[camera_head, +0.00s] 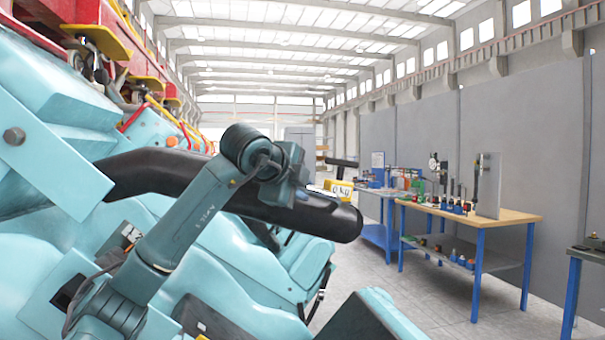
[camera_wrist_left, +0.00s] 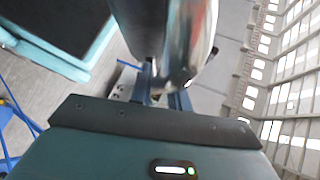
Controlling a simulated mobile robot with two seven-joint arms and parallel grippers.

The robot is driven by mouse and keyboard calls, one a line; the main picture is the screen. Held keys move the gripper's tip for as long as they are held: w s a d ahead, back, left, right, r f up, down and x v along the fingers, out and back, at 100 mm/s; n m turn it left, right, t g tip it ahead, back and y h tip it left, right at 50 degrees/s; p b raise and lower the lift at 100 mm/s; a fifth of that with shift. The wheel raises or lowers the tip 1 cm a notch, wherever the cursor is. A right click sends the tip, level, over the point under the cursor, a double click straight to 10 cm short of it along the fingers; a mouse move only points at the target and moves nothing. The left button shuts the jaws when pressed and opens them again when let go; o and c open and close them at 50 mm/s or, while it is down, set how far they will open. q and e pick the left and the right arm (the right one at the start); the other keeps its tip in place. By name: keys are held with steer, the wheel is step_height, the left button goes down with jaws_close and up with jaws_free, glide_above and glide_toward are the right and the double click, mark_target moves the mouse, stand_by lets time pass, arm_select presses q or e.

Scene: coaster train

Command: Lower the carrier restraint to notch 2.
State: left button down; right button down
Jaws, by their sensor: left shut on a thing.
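The carrier restraint is a thick black padded bar (camera_head: 155,172) that reaches from the teal carrier seats (camera_head: 240,262) on the left toward the middle of the head view. Its rounded free end is on the right. My left arm crosses in front of it, and my left gripper (camera_head: 303,192) is at the bar near that end, partly hidden by my wrist. In the left wrist view the gripper (camera_wrist_left: 164,84) is shut on a dark rounded part (camera_wrist_left: 138,25) of the bar. A notch mark cannot be made out. My right gripper is not in view.
A wooden-topped workbench (camera_head: 510,217) with tools stands at the right. Red and yellow carrier parts (camera_head: 105,42) rise at the upper left. The grey floor (camera_head: 415,300) between carrier and bench is clear.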

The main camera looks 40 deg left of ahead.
mark_target(298, 220)
arm_select(q)
steer(key=shift+m+g, duration=0.5)
steer(key=shift+g, duration=0.2)
steer(key=f, duration=0.2)
steer(key=f+b, duration=0.1)
steer(key=f, duration=0.1)
steer(key=f+b, duration=0.1)
steer(key=f, duration=0.2)
steer(key=shift+s+a, duration=0.15)
steer(key=shift+s, duration=0.1)
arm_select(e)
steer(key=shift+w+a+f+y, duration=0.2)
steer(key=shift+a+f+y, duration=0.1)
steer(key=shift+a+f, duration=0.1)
arm_select(q)
steer(key=shift+r, duration=0.1)
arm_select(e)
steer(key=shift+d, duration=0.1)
arm_select(q)
steer(key=c, duration=1.3)
jaws_free()
steer(key=shift+r, duration=0.1)
steer(key=shift+s+y, duration=0.1)
steer(key=shift+y, duration=0.2)
